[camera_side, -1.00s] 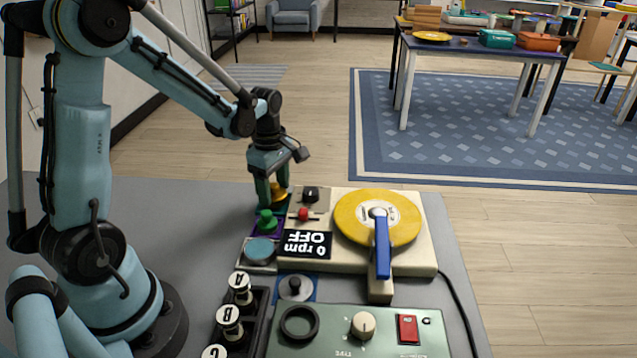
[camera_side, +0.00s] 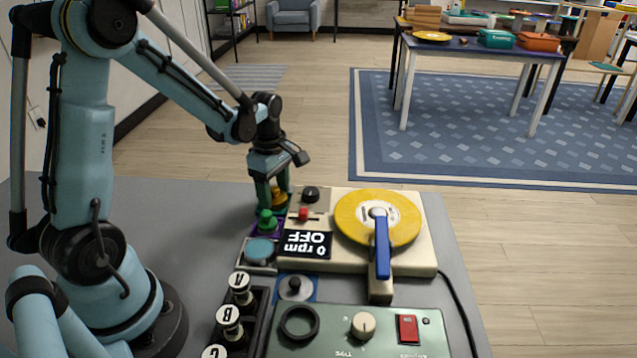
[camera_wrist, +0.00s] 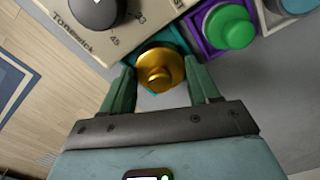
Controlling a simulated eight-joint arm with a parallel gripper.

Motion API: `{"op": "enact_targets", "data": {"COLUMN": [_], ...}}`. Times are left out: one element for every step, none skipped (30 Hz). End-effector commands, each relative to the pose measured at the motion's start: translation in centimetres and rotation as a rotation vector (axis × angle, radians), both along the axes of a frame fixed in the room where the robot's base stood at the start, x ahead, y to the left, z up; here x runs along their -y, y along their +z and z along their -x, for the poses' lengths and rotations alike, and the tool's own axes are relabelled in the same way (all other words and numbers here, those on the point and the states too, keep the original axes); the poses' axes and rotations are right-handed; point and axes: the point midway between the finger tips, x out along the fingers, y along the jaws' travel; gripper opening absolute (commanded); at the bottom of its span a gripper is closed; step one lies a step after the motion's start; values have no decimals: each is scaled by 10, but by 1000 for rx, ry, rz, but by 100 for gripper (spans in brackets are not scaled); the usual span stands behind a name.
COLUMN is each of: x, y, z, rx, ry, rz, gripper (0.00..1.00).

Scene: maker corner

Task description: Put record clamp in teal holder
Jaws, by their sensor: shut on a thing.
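The record clamp is a gold disc with a small knob (camera_wrist: 160,75), seen between my fingers in the wrist view. In the side view, it (camera_side: 280,197) is at the turntable's far left corner, partly covered by my fingers. The teal holder (camera_wrist: 181,42) shows as a teal edge directly behind and under the clamp in the wrist view. The clamp lies over it, but I cannot tell whether it is fully seated. My gripper (camera_wrist: 162,80) is shut on the clamp with a green finger on each side; in the side view, it (camera_side: 272,198) points down.
A green knob in a purple holder (camera_wrist: 230,27) stands close beside the clamp. The turntable (camera_side: 425,235) carries a yellow record (camera_side: 350,212) and a blue tonearm (camera_side: 382,250). Lettered pieces in a black rack (camera_side: 262,300) and a green panel (camera_side: 350,335) are nearer the camera.

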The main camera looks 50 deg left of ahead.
Motion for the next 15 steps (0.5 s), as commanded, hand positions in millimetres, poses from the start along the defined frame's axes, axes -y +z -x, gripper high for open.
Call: {"op": "enact_targets", "data": {"x": [0,0,0,0,0,0,0,0,0,0,0,0,0,0,0], "y": [-1,-2,-3,-3,-3,-3,-3,-3,-3,-3,-3,-3,-3,-3,-3], "z": [0,0,0,0,0,0,0,0,0,0,0,0,0,0,0], "rx": [0,0,0,0,0,0,0,0,0,0,0,0,0,0,0], "ry": [0,0,0,0,0,0,0,0,0,0,0,0,0,0,0], "rz": [0,0,0,0,0,0,0,0,0,0,0,0,0,0,0], "gripper": [21,21,21,21,64,70,74,79,85,90,90,90,90,90,90]}}
